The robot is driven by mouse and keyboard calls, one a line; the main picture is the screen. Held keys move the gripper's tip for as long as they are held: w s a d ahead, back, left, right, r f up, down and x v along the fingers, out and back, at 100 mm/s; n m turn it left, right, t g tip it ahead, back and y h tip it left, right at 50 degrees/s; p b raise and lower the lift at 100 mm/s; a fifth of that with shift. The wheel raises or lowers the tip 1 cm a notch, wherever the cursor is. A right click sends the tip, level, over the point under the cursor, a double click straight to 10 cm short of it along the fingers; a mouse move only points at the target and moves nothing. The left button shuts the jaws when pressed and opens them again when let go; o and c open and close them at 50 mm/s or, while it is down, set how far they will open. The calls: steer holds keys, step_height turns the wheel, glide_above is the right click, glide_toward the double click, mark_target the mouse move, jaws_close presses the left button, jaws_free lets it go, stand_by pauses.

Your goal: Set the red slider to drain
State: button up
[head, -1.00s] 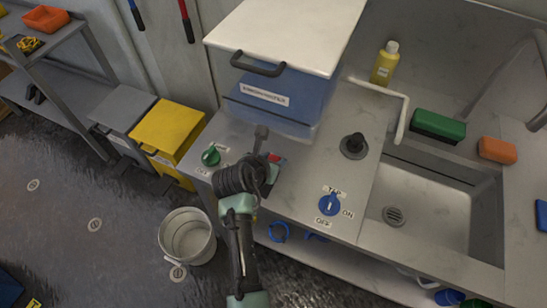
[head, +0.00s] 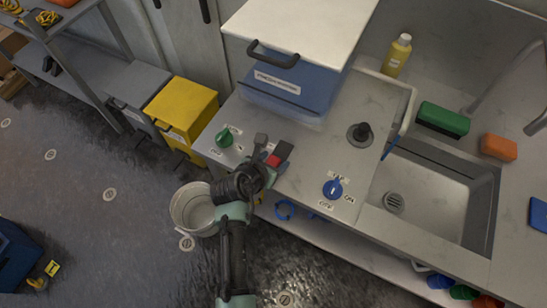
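The red slider (head: 274,161) shows as a small red patch with a dark part on the steel counter (head: 300,185), in front of the blue dishwasher (head: 285,85). Its drain label and exact setting cannot be read. My gripper (head: 262,150) is at the slider's left, over the counter.
A green knob (head: 224,138) is to the left, and a blue tap knob (head: 333,188) is to the right. A black knob (head: 360,134) stands near the sink (head: 430,190). A bucket (head: 193,208) and a yellow bin (head: 182,112) stand on the floor.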

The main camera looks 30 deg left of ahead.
steer(key=shift+o, duration=0.3)
steer(key=v, duration=1.3)
